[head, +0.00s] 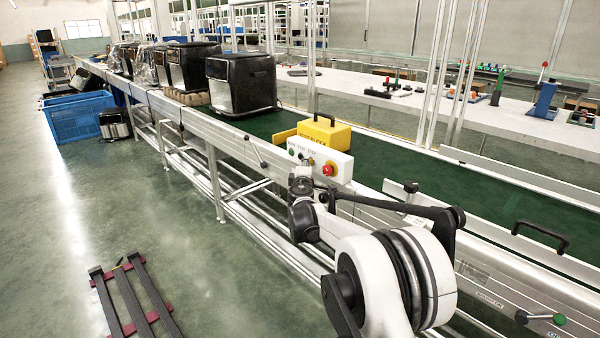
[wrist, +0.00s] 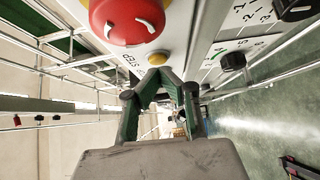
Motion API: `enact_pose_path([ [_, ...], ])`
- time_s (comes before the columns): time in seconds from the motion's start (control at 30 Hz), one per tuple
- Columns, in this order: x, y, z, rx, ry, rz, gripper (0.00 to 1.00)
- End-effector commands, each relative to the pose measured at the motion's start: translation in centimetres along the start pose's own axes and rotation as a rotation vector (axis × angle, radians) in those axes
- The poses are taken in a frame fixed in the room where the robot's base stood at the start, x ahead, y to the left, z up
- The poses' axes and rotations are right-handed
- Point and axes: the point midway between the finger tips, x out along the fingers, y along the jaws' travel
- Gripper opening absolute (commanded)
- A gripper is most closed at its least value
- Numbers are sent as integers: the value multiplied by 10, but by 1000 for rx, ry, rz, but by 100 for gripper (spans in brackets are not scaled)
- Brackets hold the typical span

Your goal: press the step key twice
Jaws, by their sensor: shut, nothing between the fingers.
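The white control box (head: 318,163) stands on the conveyor's near edge, with a red mushroom button (head: 328,169) at its right end and a green button (head: 292,153) at its left. In the wrist view the red button (wrist: 127,20) is large, with the STEP lettering (wrist: 129,63) beside it. A yellow key (wrist: 157,58), taken as the step key, sits by that lettering, partly behind my fingertips. My gripper (wrist: 160,74) is shut and empty, its tips at or very near the key; contact cannot be told. In the head view the fingers are hard to make out.
A yellow block with a black handle (head: 324,134) stands behind the box. A large black appliance (head: 242,84) is further along the green belt. A black knob (wrist: 233,61) and a numbered panel lie right of the fingers in the wrist view. A blue crate (head: 78,118) stands on the floor.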

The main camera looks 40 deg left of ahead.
Motion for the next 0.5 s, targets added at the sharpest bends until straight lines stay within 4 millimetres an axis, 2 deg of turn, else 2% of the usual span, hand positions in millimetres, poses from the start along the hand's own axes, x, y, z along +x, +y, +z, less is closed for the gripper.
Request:
enact_pose_path([
  [0.5,7,0,7,0,-1,0,0],
])
